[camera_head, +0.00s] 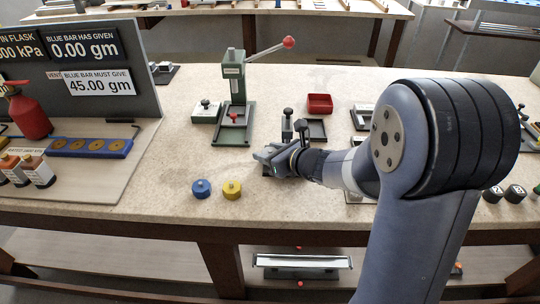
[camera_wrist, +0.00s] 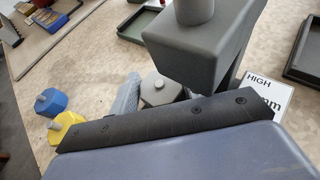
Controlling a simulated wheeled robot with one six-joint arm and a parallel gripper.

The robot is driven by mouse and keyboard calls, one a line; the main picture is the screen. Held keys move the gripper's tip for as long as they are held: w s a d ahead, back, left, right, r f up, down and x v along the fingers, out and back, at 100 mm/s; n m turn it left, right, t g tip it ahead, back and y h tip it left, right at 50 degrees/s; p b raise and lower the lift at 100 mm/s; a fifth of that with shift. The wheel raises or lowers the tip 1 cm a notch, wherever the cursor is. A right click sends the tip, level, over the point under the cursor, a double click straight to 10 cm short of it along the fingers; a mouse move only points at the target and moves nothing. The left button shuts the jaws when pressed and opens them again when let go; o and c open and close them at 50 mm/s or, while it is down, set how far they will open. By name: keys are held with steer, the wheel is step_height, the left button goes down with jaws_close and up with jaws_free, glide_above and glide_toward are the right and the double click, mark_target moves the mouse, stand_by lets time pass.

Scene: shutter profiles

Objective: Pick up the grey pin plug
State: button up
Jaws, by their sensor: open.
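The grey pin plug (camera_wrist: 158,90) shows in the wrist view as a pale grey, many-sided block with a short pin on top. It stands on the bench, partly hidden by the dark bar of my gripper and by a grey post. My gripper (camera_head: 270,158) is open, low over the bench near its front. A pale blue-grey finger (camera_wrist: 126,98) shows just left of the grey plug in the wrist view, and I cannot tell if they touch. In the head view my gripper hides most or all of the plug.
A blue plug (camera_head: 201,189) and a yellow plug (camera_head: 232,189) stand left of my gripper. A dark grey post (camera_head: 287,126) stands close behind it and looms large in the wrist view (camera_wrist: 200,50). A green lever press (camera_head: 235,120) and red tray (camera_head: 320,103) stand farther back.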

steer(key=c, duration=0.7)
steer(key=shift+c, duration=0.2)
steer(key=shift+r, duration=0.35)
steer(key=shift+s+d, duration=0.1)
